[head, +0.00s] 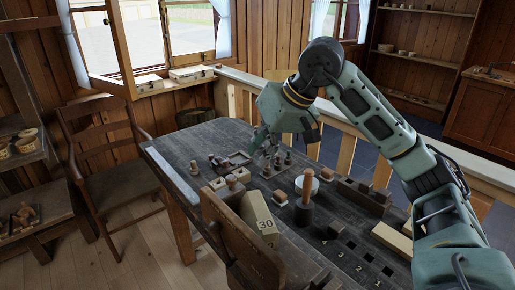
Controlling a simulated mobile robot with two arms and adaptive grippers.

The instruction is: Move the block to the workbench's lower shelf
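The dark workbench (178,150) stands in the middle of the head view. A pale wooden block marked 30 (264,222) sits on it near the front, behind an upright wooden board. My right gripper (264,146) hangs over the back part of the bench, beyond the block and apart from it. Its fingers point down and are too small to tell whether they are open or shut. My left gripper is not in view. The bench's lower shelf is hidden.
A wooden chair (105,165) stands to the left. A pale railing (345,155) runs behind the bench. Floor is free at lower left.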

